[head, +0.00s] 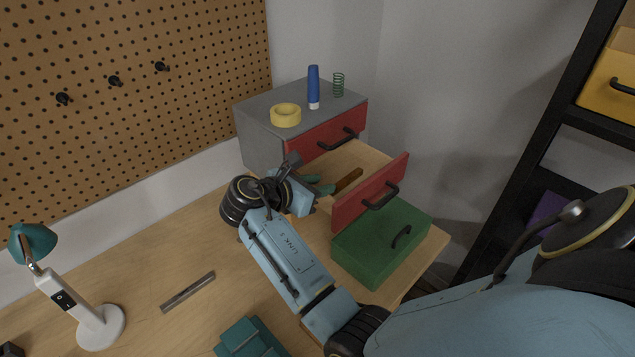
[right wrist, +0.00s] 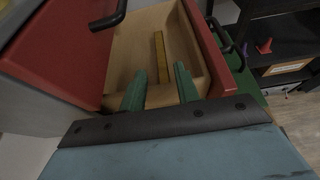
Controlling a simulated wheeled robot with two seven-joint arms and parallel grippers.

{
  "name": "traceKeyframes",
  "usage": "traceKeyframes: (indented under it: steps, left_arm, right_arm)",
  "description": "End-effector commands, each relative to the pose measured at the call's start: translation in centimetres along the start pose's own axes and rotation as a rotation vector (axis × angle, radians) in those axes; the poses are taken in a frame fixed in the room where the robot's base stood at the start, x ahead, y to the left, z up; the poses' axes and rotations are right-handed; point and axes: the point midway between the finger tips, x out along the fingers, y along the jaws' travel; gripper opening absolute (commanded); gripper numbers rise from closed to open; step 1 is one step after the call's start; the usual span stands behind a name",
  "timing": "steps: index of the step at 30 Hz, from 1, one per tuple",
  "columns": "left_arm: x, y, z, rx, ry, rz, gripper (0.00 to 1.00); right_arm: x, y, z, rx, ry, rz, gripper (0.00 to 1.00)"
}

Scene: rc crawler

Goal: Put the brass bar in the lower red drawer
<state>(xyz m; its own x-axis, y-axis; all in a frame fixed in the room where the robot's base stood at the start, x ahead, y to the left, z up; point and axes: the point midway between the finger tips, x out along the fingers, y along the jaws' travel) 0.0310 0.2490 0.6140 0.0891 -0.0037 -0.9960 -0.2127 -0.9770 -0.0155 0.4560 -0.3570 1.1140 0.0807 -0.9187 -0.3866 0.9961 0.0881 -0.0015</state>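The lower red drawer (head: 372,193) of the grey cabinet is pulled open; its inside (right wrist: 145,40) shows in the right wrist view. The brass bar (head: 348,180) lies in this drawer, and it also shows on the drawer floor in the right wrist view (right wrist: 161,57). My right gripper (head: 321,185) is at the open drawer, its green fingers (right wrist: 158,80) apart with nothing between them. The bar lies beyond the fingertips, apart from them. My left gripper is not in view.
The upper red drawer (head: 325,133) is shut. A yellow tape roll (head: 286,115), a blue marker (head: 313,88) and a green spring (head: 338,85) stand on the cabinet (head: 262,150). A green box (head: 365,256) sits by the drawer. A grey metal bar (head: 188,292) and lamp (head: 80,305) are on the table.

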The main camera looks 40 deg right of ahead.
Motion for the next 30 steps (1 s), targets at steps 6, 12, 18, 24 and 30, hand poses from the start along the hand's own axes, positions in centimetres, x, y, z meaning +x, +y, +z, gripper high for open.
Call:
traceKeyframes:
  steps: [6,12,18,24,30]
  left_arm:
    - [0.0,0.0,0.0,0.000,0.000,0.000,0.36]
    - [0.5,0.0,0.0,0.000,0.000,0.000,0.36]
    - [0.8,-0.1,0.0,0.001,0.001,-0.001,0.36]
    - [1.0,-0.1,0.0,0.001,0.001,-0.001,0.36]
    - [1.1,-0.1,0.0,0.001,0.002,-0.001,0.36]
  right_arm:
    - [0.0,0.0,0.0,0.001,0.000,0.000,0.37]
    - [-0.2,0.1,0.5,0.005,0.000,0.001,0.37]
    - [-3.3,0.1,1.1,0.002,0.004,0.003,0.37]
    - [-7.9,0.1,1.1,0.001,0.003,0.003,0.37]
    - [-11.2,0.1,1.1,0.002,0.001,0.001,0.37]
